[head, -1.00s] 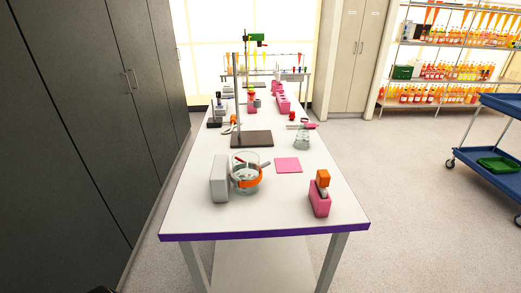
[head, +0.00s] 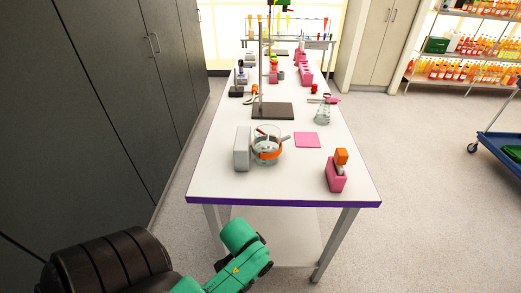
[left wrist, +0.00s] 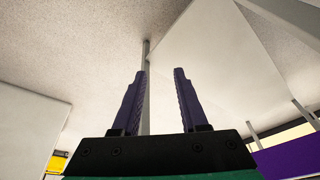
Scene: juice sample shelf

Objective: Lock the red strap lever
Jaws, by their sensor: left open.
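A glass beaker (head: 259,139) stands on the white table, with an orange band (head: 268,154) around its lower part. Thin red and grey rod-like pieces show in or at the beaker; I cannot tell whether one is the red strap lever. My left arm (head: 238,258) reaches in at the bottom, in front of the table and below its near edge; its fingers cannot be made out in the head view. In the left wrist view my left gripper (left wrist: 160,74) is open with nothing between its two dark fingers. My right gripper is not in view.
A grey block (head: 242,149) stands just left of the beaker. A pink square (head: 307,139) lies to its right, and a pink holder with an orange top (head: 335,175) is near the front right. A stand base (head: 272,111) is behind. The near table edge (head: 285,200) is purple.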

